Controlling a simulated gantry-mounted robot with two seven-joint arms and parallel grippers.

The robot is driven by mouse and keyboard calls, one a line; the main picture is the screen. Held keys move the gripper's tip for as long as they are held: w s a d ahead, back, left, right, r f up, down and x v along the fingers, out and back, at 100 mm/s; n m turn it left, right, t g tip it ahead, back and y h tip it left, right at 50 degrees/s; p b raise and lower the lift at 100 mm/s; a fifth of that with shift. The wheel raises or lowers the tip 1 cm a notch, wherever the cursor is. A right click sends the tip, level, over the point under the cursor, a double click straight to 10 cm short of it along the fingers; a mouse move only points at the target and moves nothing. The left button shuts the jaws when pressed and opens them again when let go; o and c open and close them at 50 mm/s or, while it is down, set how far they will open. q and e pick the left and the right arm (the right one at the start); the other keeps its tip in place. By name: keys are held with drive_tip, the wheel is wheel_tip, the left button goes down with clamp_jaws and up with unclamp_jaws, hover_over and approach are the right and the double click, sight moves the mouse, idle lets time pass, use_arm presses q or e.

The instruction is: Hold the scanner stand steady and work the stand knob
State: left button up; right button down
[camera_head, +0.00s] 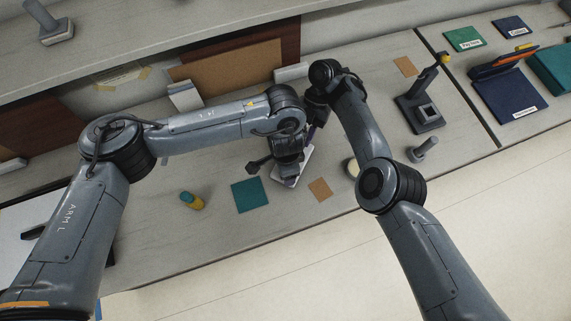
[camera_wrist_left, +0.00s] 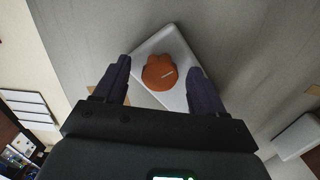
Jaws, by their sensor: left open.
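An orange lobed knob (camera_wrist_left: 158,74) sits on a pale grey plate (camera_wrist_left: 170,40) in the left wrist view. The plate shows partly in the head view (camera_head: 306,156), under my arms; the knob is hidden there. My left gripper (camera_head: 287,168) is over the plate. In its wrist view the dark fingers (camera_wrist_left: 159,66) are open, one on each side of the knob, with gaps visible on both sides.
A dark stand (camera_head: 419,112) with a yellow top part is to the right. A teal square (camera_head: 250,195), a brown square (camera_head: 320,189) and a yellow-and-teal cylinder (camera_head: 192,201) lie near the counter's front edge. A small grey post (camera_head: 424,150) stands right of my right arm.

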use_arm(q)
wheel_tip(320, 180, up, 12)
idle(0.8)
use_arm(e)
drive_tip(key=c, duration=0.8)
unclamp_jaws()
drive_tip(key=v, duration=0.7)
drive_tip(key=shift+w+d+r, duration=0.1)
drive_tip(key=shift+w+r, duration=0.05)
drive_tip(key=shift+r, duration=0.05)
